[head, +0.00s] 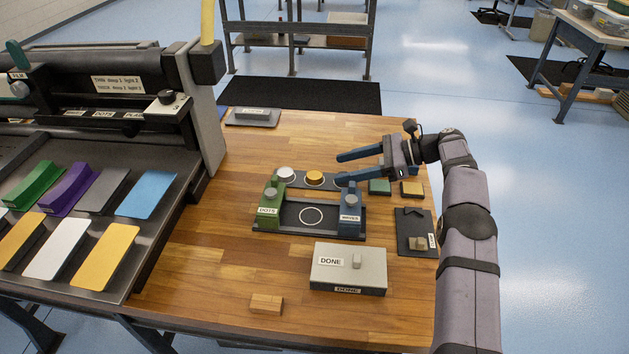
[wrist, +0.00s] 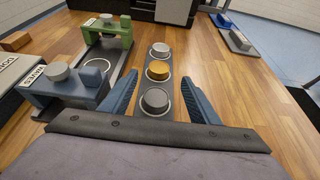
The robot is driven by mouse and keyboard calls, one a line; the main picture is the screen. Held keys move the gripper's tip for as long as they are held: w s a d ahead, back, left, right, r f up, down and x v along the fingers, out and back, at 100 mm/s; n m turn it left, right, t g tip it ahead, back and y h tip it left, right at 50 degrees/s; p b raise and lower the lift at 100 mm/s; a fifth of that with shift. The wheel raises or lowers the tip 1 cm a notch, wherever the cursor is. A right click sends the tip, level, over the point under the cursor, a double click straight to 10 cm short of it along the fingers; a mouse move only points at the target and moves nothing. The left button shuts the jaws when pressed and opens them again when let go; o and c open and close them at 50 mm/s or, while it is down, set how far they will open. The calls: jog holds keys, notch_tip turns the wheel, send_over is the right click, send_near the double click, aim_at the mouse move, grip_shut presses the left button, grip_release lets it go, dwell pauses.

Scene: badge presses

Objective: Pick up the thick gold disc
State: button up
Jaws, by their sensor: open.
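The gold disc (head: 314,177) sits in the middle of a dark grey strip (head: 330,186), between a white disc (head: 285,174) and a grey disc. In the wrist view the gold disc (wrist: 158,70) looks fairly thick and stands just ahead of my fingertips. The grey disc (wrist: 155,101) lies nearer me, between the fingers as seen there; in the head view my gripper mostly hides it. My gripper (head: 339,168) is open and empty, to the right of the gold disc. Its fingers point left in the head view. I cannot tell its exact height above the strip.
A press with a green block (head: 270,202) and a blue block (head: 350,212) stands in front of the strip. A grey DONE box (head: 330,268) is nearer the front. Green (head: 380,187) and yellow (head: 412,188) blocks lie right. The large machine (head: 200,110) fills the left.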

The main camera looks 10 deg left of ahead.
aim_at(315, 174)
jog(key=shift+p+x, duration=1.15)
jog(key=shift+x, duration=1.9)
jog(key=shift+s+a+f, duration=0.1)
jog(key=shift+a+f, duration=0.15)
jog(key=shift+a, duration=0.3)
jog(key=c, duration=1.2)
jog(key=shift+o, duration=0.2)
jog(key=shift+r, duration=0.1)
